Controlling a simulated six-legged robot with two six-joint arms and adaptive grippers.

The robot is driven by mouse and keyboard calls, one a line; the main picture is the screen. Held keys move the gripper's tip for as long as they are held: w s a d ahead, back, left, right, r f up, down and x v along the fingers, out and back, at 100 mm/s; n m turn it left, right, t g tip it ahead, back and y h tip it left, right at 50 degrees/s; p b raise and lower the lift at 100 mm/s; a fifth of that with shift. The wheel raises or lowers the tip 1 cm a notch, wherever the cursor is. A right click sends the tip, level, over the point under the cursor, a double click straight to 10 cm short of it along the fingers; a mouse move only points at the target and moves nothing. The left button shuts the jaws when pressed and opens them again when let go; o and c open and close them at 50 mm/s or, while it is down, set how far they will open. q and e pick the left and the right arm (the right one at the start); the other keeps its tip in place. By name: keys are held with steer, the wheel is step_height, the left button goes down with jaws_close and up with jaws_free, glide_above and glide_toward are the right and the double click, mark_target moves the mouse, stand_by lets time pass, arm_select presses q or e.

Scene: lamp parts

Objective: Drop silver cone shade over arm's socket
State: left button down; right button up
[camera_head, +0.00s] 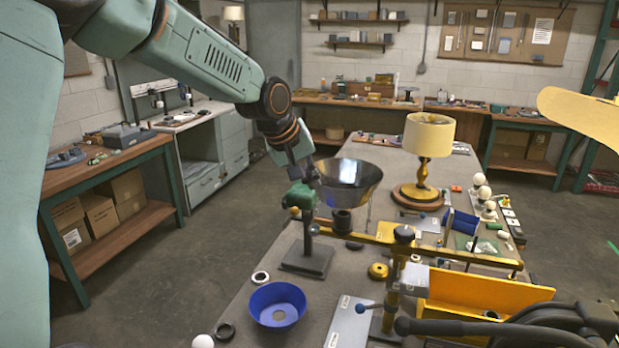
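The silver cone shade (358,181) is near the middle of the view, wide mouth up and narrow end down. My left gripper (308,176) is at the shade's left rim and appears closed on it. The dark socket (342,222) is at the left end of the brass arm (440,246), directly below the shade's narrow end in the view. I cannot tell whether the shade touches the socket or hangs just above it.
A green-topped stand (308,257) is close to my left gripper. A blue bowl (277,306), yellow bin (480,300) and cream-shaded lamp (428,140) occupy the table (250,338). Bulbs (480,180) and small parts lie at right.

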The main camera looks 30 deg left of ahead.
arm_select(q)
steer(key=shift+w+d, duration=0.25)
steer(key=shift+w, duration=0.35)
steer(key=shift+a+f, duration=0.1)
steer(key=shift+f, duration=0.1)
steer(key=shift+s+a+f+b, duration=0.25)
steer(key=shift+s+a+b, duration=0.05)
steer(key=shift+s+b, duration=0.15)
steer(key=shift+d+f+b, duration=0.1)
steer(key=shift+f+b, duration=1.6)
steer(key=shift+f, duration=0.35)
arm_select(e)
steer(key=shift+w+f, duration=0.15)
steer(key=shift+f, duration=0.95)
steer(key=shift+w+f, duration=0.1)
steer(key=shift+f, duration=0.95)
